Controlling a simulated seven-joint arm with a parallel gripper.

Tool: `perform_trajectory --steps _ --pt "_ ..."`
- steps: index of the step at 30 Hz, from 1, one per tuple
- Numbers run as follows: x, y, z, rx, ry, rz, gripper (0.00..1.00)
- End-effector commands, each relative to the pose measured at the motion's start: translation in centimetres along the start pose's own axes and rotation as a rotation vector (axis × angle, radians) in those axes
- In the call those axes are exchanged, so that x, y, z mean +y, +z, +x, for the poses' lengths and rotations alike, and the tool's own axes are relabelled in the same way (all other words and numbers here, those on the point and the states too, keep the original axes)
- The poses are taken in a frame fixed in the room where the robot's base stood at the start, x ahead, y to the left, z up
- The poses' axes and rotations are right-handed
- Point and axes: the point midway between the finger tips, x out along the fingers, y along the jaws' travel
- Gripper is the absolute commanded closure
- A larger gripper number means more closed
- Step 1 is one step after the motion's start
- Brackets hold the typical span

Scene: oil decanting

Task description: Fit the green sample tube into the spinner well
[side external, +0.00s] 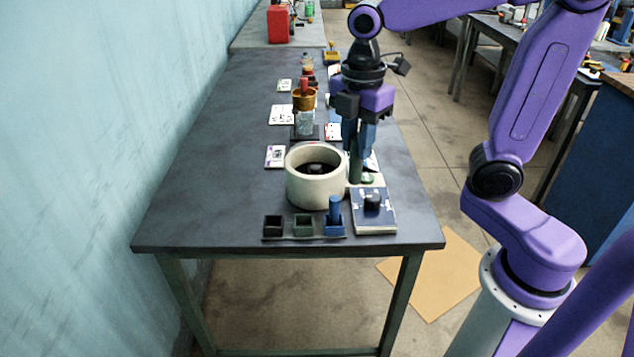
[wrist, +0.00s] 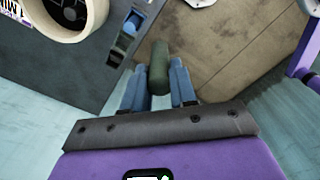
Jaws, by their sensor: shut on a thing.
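My gripper (side external: 358,143) is shut on the dark green sample tube (side external: 355,168), which points down from the blue fingers. The wrist view shows the green tube (wrist: 158,68) between both fingers (wrist: 156,80). The spinner (side external: 303,190) is a round cream-white drum, open at the top, with a dark inside and a hub in the middle. The tube is beside the drum, to its right in the side view, not in it. Part of the spinner (wrist: 88,28) shows at the top left of the wrist view. Its individual wells cannot be made out.
In front of the spinner is a rack (side external: 303,226) with black, green and blue holders; a blue tube (side external: 335,208) stands in the blue one. A blue box with a black knob (side external: 373,201) is to its right. A glass jar (side external: 305,123) and several cards lie behind.

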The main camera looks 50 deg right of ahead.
Motion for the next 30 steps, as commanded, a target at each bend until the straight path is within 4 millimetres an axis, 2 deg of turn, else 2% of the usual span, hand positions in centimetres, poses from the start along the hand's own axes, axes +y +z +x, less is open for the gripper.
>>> perform_trajectory --steps 8,15,21,30 --pt "7.0 1.3 -0.9 0.000 -0.001 0.007 1.00" --pt "14.2 4.8 -0.8 0.000 -0.002 0.007 1.00" --pt "17.6 7.4 -0.3 0.000 -0.001 0.003 1.00" --pt "20.7 10.7 0.5 0.000 0.000 0.003 1.00"
